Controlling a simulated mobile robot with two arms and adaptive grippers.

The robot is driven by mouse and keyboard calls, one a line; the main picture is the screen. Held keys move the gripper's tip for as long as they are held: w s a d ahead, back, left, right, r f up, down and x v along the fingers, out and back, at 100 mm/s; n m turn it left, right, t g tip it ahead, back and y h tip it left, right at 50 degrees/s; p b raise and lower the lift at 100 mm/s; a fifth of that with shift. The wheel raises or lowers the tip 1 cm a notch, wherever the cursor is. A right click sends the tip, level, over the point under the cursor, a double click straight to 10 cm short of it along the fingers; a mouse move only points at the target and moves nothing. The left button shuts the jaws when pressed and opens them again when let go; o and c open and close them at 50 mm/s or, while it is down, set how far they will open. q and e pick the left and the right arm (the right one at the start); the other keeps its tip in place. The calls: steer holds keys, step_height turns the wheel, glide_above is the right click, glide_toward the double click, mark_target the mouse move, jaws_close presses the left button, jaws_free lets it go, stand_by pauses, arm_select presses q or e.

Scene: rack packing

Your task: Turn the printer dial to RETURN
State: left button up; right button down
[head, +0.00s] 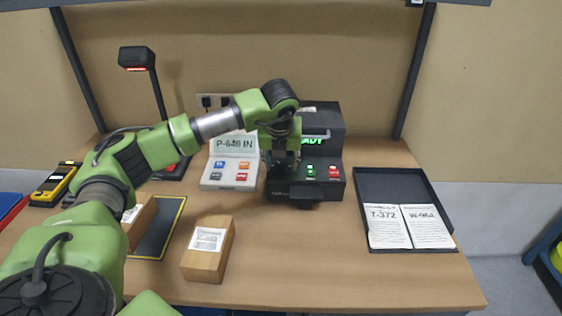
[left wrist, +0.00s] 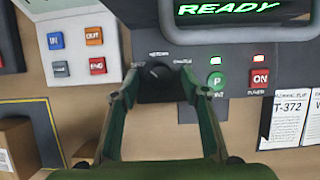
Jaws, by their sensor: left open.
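The black printer (head: 322,121) stands at the back middle of the table, its lit screen (left wrist: 228,9) showing READY. Its dark round dial (left wrist: 157,73) is on the front panel, left of the green and red buttons. Small white labels surround the dial; the one above it seems to read RETURN, and part of the lettering is hidden by my fingers. I cannot tell for sure where the dial points. My left gripper (head: 283,160) is in front of the panel. In the left wrist view its open fingers (left wrist: 158,80) lie either side of the dial; contact is not clear.
A black tray (head: 384,188) with two printed sheets lies right. A wooden box (head: 208,251) and a dark mat (head: 158,232) are at front left. The front middle is clear.

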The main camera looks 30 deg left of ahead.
arm_select(q)
steer(key=c, duration=1.1)
